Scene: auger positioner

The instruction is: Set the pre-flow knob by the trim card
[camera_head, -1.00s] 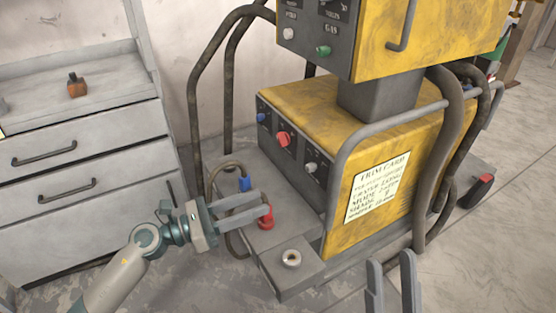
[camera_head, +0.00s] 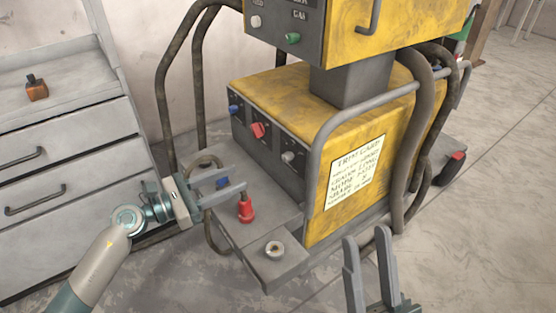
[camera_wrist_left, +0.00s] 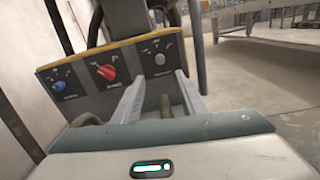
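The trim card (camera_head: 355,172) is a pale lettered sheet on the yellow machine's side; its small text is blurred. The machine's lower front panel carries a blue knob (camera_head: 234,109), a red knob (camera_head: 258,130) and a grey-white knob (camera_head: 288,156). In the left wrist view the blue knob (camera_wrist_left: 59,86), red knob (camera_wrist_left: 106,72) and grey knob (camera_wrist_left: 159,59) show beyond the fingers. I cannot read which is the pre-flow knob. My left gripper (camera_head: 242,194) is open and empty, apart from the panel, over the front ledge. My right gripper (camera_head: 366,239) is open and empty at the lower right.
A red connector (camera_head: 246,210) and a blue connector (camera_head: 223,183) are on the machine's front ledge, with a round metal socket (camera_head: 274,250) nearer. A grey tube rail (camera_head: 318,150) bends around the machine's corner. A drawer cabinet (camera_head: 60,160) stands at left.

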